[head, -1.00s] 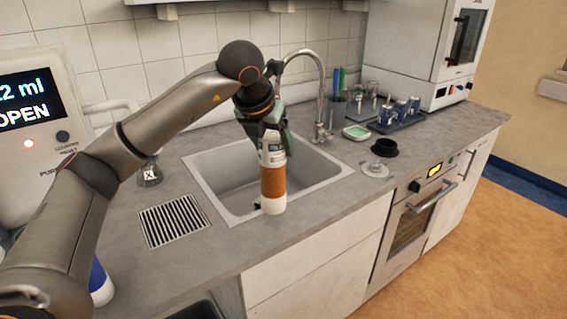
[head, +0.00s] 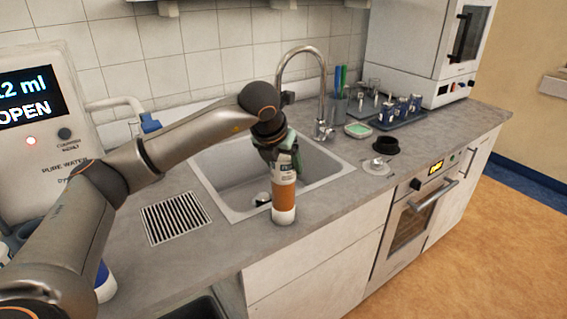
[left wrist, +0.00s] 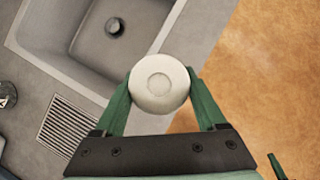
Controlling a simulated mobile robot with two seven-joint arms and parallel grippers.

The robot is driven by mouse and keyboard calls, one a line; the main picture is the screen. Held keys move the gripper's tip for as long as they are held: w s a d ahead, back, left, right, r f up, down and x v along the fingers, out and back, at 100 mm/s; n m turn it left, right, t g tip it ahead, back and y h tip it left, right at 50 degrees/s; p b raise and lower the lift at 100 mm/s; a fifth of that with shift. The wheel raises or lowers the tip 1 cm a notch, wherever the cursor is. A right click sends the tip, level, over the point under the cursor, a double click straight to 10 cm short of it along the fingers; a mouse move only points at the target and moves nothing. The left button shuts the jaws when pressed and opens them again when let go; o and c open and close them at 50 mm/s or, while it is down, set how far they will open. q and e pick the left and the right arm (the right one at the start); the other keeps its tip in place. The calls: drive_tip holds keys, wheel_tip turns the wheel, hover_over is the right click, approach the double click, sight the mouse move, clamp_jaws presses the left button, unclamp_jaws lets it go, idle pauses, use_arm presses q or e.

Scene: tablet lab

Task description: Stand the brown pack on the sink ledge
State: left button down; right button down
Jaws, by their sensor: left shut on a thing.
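The brown pack (head: 284,194) is an upright cylinder with a brown band, a white printed upper part and a white bottom. My left gripper (head: 281,158), with green fingers, is shut on its upper part. In the left wrist view the pack's round white top (left wrist: 158,84) sits between the two fingers (left wrist: 160,98). The pack's bottom is at the front edge of the sink (head: 325,182), over the front ledge (head: 312,216). I cannot tell whether it touches the ledge. My right gripper is out of view.
A tap (head: 322,95) stands behind the sink. A drain grille (head: 175,218) lies left of it. A clear lidded dish (head: 377,166), a black ring (head: 386,146) and a green-topped tray (head: 358,130) are to the right. A water dispenser (head: 45,140) stands at left.

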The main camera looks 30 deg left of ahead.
use_arm(q)
unclamp_jaws()
